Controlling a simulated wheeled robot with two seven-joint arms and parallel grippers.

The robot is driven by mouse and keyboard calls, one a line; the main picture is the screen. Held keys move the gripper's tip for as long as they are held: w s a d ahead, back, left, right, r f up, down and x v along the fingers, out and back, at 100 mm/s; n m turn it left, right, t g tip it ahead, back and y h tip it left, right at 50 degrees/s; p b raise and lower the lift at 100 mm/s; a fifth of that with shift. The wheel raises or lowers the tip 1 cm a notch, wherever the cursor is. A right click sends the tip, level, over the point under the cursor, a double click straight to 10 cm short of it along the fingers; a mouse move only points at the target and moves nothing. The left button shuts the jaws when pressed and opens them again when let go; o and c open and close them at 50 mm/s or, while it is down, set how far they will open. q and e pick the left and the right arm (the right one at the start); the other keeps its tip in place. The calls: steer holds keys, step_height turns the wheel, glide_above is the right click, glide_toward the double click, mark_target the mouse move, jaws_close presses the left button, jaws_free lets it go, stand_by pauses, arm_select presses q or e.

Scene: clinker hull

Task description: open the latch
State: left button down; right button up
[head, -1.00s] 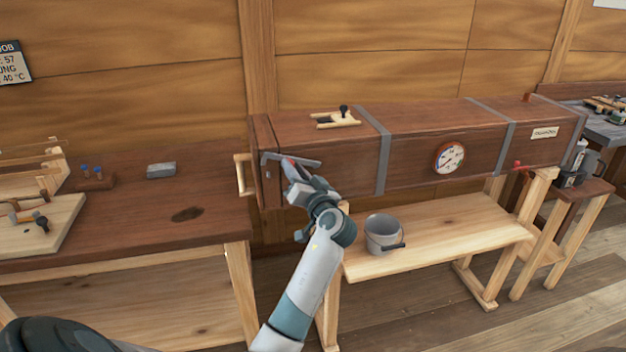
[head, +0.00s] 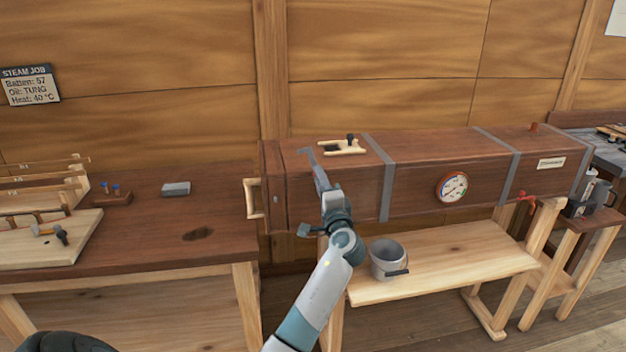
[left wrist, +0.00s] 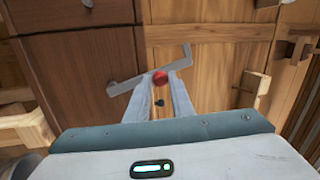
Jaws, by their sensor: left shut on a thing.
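The latch (head: 308,160) is a grey metal bar with hooked ends on the left end of the long brown wooden box (head: 420,200). In the head view it stands steeply, its upper end near the box's top edge. In the left wrist view the latch (left wrist: 125,86) crosses in front of the fingers, with a red knob (left wrist: 160,77) between the fingertips. My left gripper (head: 319,174) is shut on the knob; it also shows in the left wrist view (left wrist: 162,85). In the head view the gripper hides the knob and the lower part of the bar. My right gripper is not in view.
A pale handle (head: 253,198) sticks out of the box's left end. A grey bucket (head: 388,260) stands on the bench below. A dark workbench (head: 150,240) with several tools is at the left. A gauge (head: 452,187) is on the box's front.

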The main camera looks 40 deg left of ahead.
arm_select(q)
steer(key=shift+w+d+f+m+t+h+p, duration=0.1)
steer(key=shift+w+d+m+t+h+p, duration=0.35)
steer(key=shift+m, duration=1)
steer(key=shift+w+d+f+m+t+h+p, duration=0.15)
steer(key=shift+w+d+m+p, duration=0.5)
steer(key=shift+m, duration=0.85)
steer(key=shift+w+d+r+m+t+h+p, duration=0.1)
steer(key=shift+w+d+m+t+h+p, duration=0.2)
steer(key=shift+w+m+p, duration=0.8)
steer(key=shift+s+d+f+m+b, duration=0.1)
steer(key=shift+s+d+m+b, duration=0.05)
steer(key=shift+s+m+b, duration=0.25)
steer(key=c, duration=1.5)
jaws_free()
steer(key=shift+w, duration=0.1)
steer(key=shift+c, duration=0.2)
steer(key=shift+d+f, duration=0.1)
steer(key=b+v, duration=0.5)
steer(key=v, duration=1.2)
